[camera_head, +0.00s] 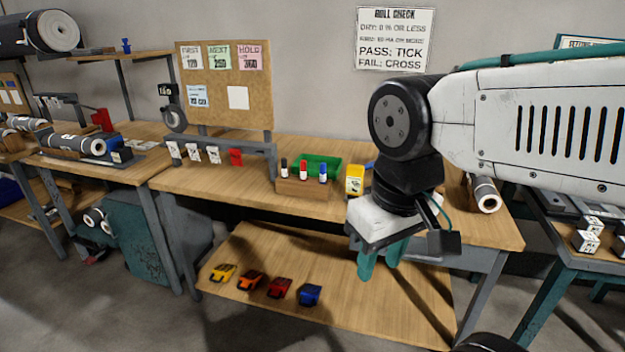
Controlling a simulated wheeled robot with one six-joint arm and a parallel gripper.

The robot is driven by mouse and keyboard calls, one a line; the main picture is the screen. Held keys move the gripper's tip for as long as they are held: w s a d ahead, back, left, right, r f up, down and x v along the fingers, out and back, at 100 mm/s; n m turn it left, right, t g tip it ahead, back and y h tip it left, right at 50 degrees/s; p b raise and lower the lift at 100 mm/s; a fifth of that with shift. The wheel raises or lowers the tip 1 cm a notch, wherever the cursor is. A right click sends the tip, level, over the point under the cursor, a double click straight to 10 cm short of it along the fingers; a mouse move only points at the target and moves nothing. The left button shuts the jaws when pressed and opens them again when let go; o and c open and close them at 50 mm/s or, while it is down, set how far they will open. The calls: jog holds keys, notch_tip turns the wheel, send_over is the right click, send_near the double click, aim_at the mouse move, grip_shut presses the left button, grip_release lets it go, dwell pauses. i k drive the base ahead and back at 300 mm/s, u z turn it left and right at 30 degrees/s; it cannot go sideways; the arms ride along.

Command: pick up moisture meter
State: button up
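A small yellow device (355,179) with a pale label stands on the wooden workbench (230,190), just behind my gripper; it may be the moisture meter, but its face is too small to read. My gripper (380,268) has two teal fingers pointing down with a gap between them, and it is open and empty. It hangs in front of the bench's front edge, to the right of and nearer than the yellow device. My gripper's pale body hides part of the bench top.
A wooden block with markers (303,184) and a green bin (320,166) stand left of the yellow device. A grey roll (487,195) lies to the right. The lower shelf (245,255) holds yellow, orange, red and blue items. A pinboard (225,85) rises behind.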

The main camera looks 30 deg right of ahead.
aim_at(354, 173)
jog(key=z, duration=0.1)
jog(key=i, duration=0.8)
jog(key=z, duration=0.9)
jog(key=i, duration=0.5)
jog(key=z, duration=0.4)
